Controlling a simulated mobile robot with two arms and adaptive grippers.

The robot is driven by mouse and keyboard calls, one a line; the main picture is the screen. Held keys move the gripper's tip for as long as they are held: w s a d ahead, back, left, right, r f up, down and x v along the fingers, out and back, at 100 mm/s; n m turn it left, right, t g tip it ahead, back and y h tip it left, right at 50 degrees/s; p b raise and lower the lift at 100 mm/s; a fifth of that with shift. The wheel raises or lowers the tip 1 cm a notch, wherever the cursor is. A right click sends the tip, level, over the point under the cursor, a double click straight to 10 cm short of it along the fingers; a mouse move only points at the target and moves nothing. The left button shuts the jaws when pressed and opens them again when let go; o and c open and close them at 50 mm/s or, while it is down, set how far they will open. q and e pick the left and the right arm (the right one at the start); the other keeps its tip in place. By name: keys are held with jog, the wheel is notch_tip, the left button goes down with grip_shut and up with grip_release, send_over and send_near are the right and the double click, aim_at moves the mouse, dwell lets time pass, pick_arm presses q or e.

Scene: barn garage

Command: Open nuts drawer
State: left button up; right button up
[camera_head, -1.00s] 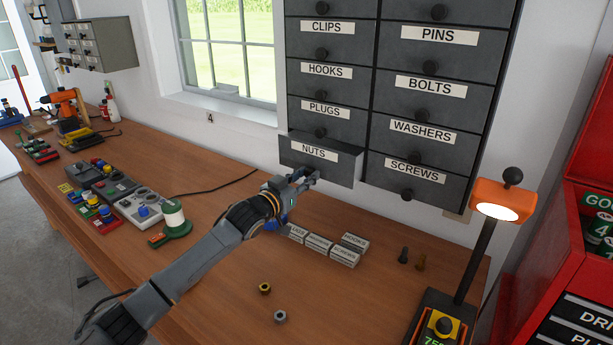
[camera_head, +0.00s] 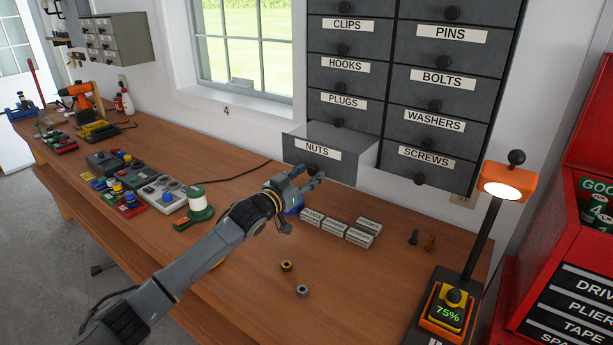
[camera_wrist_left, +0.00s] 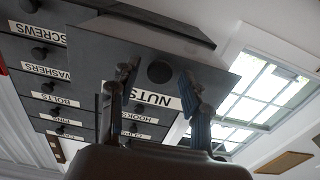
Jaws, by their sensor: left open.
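The nuts drawer (camera_head: 318,153) is the bottom left drawer of the dark grey wall cabinet (camera_head: 392,100). It stands out from the cabinet, with its top side showing. In the left wrist view the NUTS label (camera_wrist_left: 152,98) and a round dark knob (camera_wrist_left: 160,72) show on its front. My left gripper (camera_head: 312,176) is at the drawer's lower front edge. In the left wrist view its two fingers (camera_wrist_left: 160,82) are spread, one on each side of the knob, and the gripper is open. I cannot tell whether they touch it. My right gripper is not in view.
Below the drawer, small labelled boxes (camera_head: 333,226) lie on the wooden bench (camera_head: 250,290). A brass nut (camera_head: 287,266) and a grey nut (camera_head: 302,291) lie nearer. A lamp (camera_head: 508,183) and a red tool chest (camera_head: 570,240) stand at the right. Free bench lies at the front.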

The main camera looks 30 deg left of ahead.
pick_arm(q)
jog(key=shift+s, duration=0.35)
jog(key=s+a, duration=0.1)
jog(key=s, duration=1)
jog(key=shift+s+a, duration=0.15)
jog(key=shift+a, duration=0.2)
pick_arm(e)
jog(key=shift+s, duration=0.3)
